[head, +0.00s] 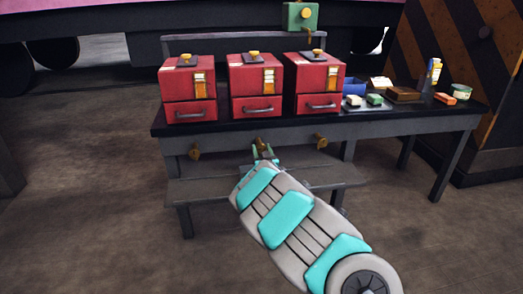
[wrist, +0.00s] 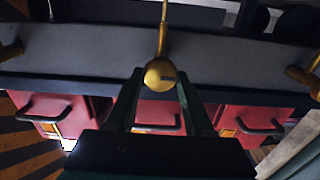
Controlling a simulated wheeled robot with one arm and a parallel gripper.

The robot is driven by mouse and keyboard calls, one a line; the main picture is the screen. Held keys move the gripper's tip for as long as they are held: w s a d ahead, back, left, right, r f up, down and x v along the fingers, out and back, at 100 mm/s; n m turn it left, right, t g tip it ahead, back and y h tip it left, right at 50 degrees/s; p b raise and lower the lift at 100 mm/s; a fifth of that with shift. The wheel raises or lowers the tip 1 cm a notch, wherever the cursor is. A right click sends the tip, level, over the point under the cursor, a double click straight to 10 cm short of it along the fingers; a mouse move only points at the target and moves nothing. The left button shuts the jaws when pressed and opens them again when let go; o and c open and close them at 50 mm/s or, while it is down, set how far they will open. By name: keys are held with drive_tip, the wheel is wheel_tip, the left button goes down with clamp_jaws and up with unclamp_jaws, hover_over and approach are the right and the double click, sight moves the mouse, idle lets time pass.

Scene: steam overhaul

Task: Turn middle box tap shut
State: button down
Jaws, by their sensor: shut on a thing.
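Three red boxes stand in a row on the dark bench: the left box (head: 189,88), the middle box (head: 256,84) and the right box (head: 316,83). Three brass taps sit on the bench's front apron below them. The middle tap (head: 259,141) is partly hidden behind my gripper (head: 264,152). In the wrist view, which is upside down, the middle tap's round brass knob (wrist: 160,74) lies between the fingertips of my gripper (wrist: 160,78), with a thin brass stem beyond it. My gripper is shut on it. The tap's exact turn is hard to tell.
The left tap (head: 195,152) and right tap (head: 321,141) stand clear to either side. A low shelf (head: 205,190) runs beneath the taps. A green box (head: 300,16) stands behind; a blue bin (head: 354,86) and small items lie to the right.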

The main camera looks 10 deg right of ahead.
drive_tip(key=shift+r+m+p, duration=0.1)
drive_tip(key=shift+m+p, duration=0.4)
drive_tip(key=shift+m, duration=0.4)
drive_tip(key=m, duration=0.2)
drive_tip(key=shift+f+m, duration=0.2)
drive_tip(key=shift+m, duration=0.1)
drive_tip(key=m, duration=0.4)
drive_tip(key=shift+d+f+m+b, duration=0.1)
drive_tip(key=shift+m+b, duration=0.2)
drive_tip(key=shift+b, duration=0.1)
drive_tip(key=m+b, duration=0.3)
drive_tip(key=m, duration=0.1)
drive_tip(key=m+b, duration=0.2)
drive_tip(key=shift+f+b, duration=0.25)
drive_tip(key=shift+b, duration=0.1)
drive_tip(key=m+b, duration=0.2)
drive_tip(key=shift+d+r+m+b, duration=0.1)
drive_tip(key=shift+d+m+b, duration=0.05)
drive_tip(key=shift+m+b, duration=0.2)
drive_tip(key=shift+r, duration=0.1)
